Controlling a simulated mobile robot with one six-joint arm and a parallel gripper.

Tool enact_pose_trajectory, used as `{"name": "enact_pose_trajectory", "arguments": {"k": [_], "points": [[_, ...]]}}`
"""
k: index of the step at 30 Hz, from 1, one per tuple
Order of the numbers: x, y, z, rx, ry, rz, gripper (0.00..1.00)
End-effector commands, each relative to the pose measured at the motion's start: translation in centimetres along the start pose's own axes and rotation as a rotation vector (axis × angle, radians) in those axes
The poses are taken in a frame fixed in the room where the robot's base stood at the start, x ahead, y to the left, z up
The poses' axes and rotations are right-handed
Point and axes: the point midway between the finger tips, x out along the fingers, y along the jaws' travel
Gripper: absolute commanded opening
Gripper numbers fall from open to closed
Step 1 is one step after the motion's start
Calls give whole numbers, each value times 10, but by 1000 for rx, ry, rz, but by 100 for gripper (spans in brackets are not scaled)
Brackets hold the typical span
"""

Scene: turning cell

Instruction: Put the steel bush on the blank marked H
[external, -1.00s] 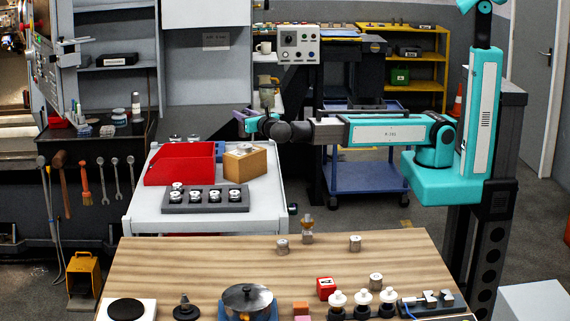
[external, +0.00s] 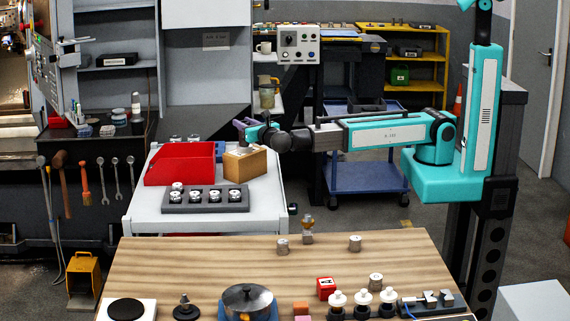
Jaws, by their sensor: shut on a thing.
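My gripper (external: 240,124) is at the left end of the teal arm, in the air above the back of the white cart. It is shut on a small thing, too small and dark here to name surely. Several pale metal blanks with white tops stand in a row in a dark grey block (external: 206,208) on the cart, below my gripper. Their letters are too small to read, so I cannot tell which is H. I cannot pick out the steel bush for certain; small metal cylinders (external: 282,246) stand on the wooden table.
The wooden table (external: 200,262) in front carries a pot (external: 248,298), a red cube (external: 326,288) and white-topped pieces. Its left middle is clear.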

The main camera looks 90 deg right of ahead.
Motion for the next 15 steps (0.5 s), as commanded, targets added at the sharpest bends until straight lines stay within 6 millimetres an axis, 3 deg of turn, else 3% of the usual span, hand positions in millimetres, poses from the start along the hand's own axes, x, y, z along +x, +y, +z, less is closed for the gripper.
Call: {"name": "enact_pose_trajectory", "arguments": {"k": [5,6,9,15], "points": [[0,0,-1,0,-2,0,0],[0,0,-2,0,0,0,33],[0,0,-2,0,0,0,49],[0,0,-2,0,0,0,49]]}}
